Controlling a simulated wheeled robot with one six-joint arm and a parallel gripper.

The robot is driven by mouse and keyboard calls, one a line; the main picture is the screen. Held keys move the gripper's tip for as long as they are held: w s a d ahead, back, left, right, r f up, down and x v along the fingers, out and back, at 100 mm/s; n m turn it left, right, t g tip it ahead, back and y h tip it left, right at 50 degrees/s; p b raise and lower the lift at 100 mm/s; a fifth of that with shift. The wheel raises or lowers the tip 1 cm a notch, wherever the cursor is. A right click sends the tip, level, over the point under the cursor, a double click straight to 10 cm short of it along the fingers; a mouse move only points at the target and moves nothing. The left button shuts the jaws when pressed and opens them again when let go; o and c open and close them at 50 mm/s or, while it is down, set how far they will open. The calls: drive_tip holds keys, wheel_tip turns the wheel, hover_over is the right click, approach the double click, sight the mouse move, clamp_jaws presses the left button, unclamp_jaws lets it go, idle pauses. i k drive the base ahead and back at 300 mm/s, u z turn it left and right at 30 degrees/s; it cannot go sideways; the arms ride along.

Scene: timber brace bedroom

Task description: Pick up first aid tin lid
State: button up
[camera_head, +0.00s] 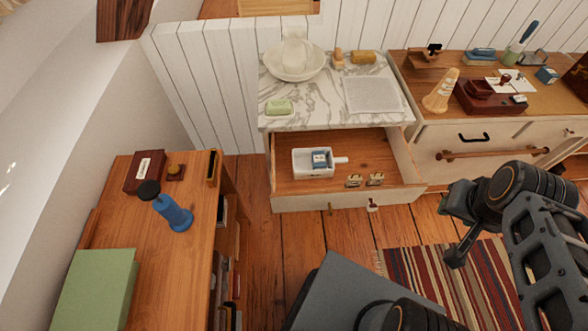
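I cannot make out with certainty which thing is the first aid tin lid. In the open drawer (290,197) below the marble top lies a white tray-like container (300,170) with a small blue and white item (321,159) in it and a short white piece sticking out to its right. Two small brass-coloured pieces (354,181) lie to the right of it. My gripper (456,226) is at the right, above the floor and the striped rug, apart from the drawer. Its fingers are too dark and angled to tell open from shut.
The marble top (325,115) holds a white basin (294,62), a green soap bar (278,107) and a folded cloth (371,95). Floor before the drawer is clear.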

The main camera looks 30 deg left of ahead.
sight(518, 80)
drive_tip(key=u, duration=0.5)
drive_tip(key=k, duration=0.55)
drive_tip(key=u, duration=0.6)
drive_tip(key=i, duration=0.5)
drive_tip(key=k, duration=1.25)
drive_tip(key=z, duration=0.7)
drive_tip(key=i, duration=0.5)
drive_tip(key=z, duration=1.05)
drive_tip(key=i, duration=1)
drive_tip(key=z, duration=0.4)
drive_tip(key=i, duration=1.25)
drive_tip(key=u, duration=0.7)
drive_tip(key=i, duration=0.8)
drive_tip(key=u, duration=0.85)
